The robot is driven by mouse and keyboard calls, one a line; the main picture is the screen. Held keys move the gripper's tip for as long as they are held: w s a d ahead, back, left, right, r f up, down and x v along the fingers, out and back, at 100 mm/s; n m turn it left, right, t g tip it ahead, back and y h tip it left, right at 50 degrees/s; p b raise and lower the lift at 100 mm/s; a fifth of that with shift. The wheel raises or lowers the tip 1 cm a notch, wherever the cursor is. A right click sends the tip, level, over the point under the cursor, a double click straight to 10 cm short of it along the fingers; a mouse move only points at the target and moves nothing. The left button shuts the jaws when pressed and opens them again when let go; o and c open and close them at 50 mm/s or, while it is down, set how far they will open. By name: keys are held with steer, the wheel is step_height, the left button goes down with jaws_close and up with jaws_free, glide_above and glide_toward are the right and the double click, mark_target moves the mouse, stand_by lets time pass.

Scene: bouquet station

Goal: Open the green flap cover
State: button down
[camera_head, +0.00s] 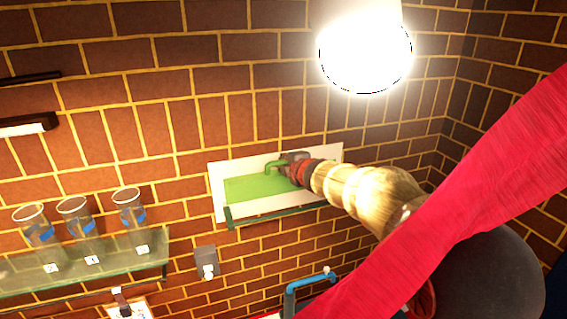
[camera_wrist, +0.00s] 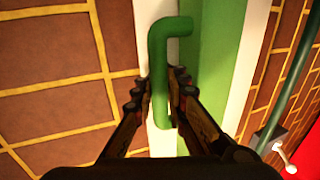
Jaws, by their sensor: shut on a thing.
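The green flap cover (camera_head: 250,187) is set in a white panel (camera_head: 218,196) on the brick wall and looks closed in the head view. In the wrist view the flap (camera_wrist: 213,65) runs from top to bottom beside the white frame. Its green bent handle (camera_wrist: 163,50) stands out between my fingers; the handle's bent end also shows in the head view (camera_head: 273,165). My gripper (camera_head: 291,168) is at the handle, and in the wrist view my gripper (camera_wrist: 164,95) has a finger on each side of it, shut on it. The flap's right part is hidden behind my gripper in the head view.
A glass shelf (camera_head: 100,262) with three numbered glasses (camera_head: 80,218) is at the left. A dark green rail (camera_head: 270,216) runs below the panel. A small grey box (camera_head: 205,262) and a blue pipe (camera_head: 305,284) are lower. A bright lamp (camera_head: 365,50) hangs above.

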steer(key=shift+r, duration=0.55)
steer(key=c, duration=1.9)
jaws_free()
steer(key=shift+s+f, duration=0.1)
steer(key=shift+o, duration=0.4)
steer(key=shift+f, duration=0.25)
steer(key=shift+s+d, duration=0.1)
steer(key=v, duration=1.2)
